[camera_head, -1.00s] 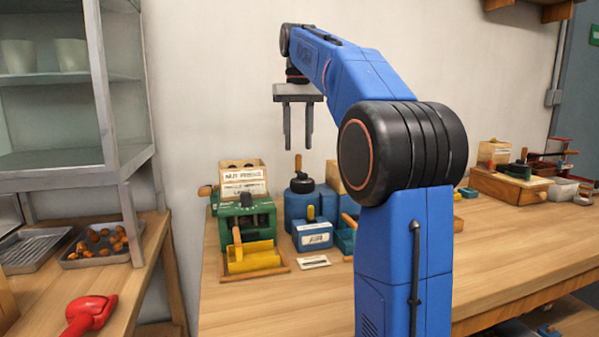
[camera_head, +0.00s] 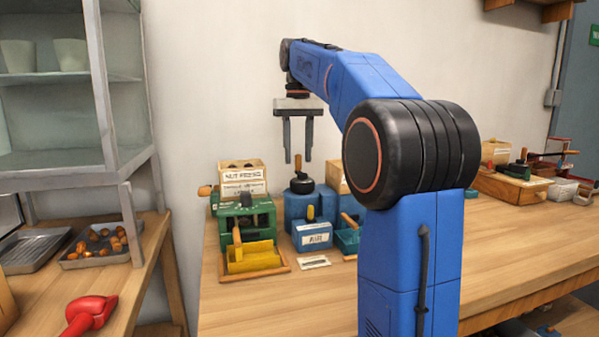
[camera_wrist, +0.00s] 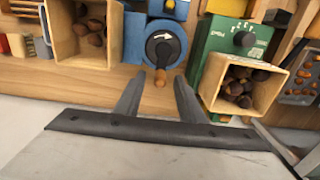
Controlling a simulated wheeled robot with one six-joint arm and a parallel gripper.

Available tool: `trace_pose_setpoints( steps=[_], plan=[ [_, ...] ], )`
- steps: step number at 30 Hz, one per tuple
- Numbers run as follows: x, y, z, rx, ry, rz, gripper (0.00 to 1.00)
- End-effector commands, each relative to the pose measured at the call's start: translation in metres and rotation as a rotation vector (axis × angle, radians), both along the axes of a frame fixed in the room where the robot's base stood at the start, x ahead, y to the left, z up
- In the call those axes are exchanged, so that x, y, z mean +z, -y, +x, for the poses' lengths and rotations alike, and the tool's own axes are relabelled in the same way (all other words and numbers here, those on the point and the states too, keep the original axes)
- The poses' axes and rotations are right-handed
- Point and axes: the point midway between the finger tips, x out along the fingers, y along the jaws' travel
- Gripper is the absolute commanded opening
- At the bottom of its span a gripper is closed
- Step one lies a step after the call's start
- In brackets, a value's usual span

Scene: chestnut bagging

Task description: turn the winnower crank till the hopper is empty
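The blue winnower (camera_head: 297,208) stands on the workbench, with a black crank disc (camera_head: 302,186) on top and an upright wooden crank knob (camera_head: 298,161). The wrist view shows the disc (camera_wrist: 165,42) with a white arrow and the knob (camera_wrist: 160,79). My gripper (camera_head: 298,160) is open and empty, pointing down. In the wrist view my gripper (camera_wrist: 160,95) has a finger on either side of the knob; I cannot tell how far above it they are. A wooden box (camera_wrist: 64,40) beside the winnower, apparently its hopper, holds several chestnuts.
A green machine (camera_head: 247,222) with a yellow tray (camera_head: 250,258) stands close on the left; its wooden box (camera_wrist: 212,80) holds chestnuts. A blue box (camera_head: 312,237) stands in front of the winnower. The bench front is mostly clear. A metal shelf (camera_head: 108,110) rises at far left.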

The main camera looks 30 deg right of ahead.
Motion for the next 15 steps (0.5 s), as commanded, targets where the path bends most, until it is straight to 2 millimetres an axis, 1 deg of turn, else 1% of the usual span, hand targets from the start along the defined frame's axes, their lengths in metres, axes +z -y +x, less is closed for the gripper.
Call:
trace_pose_setpoints(
  steps=[7, 15],
  plan=[
    [-0.002, 0.0, 0.0, 0.0, 0.0, 0.0, 0.36],
    [-0.011, 0.0, 0.0, 0.0, -0.001, 0.0, 0.36]
  ],
)
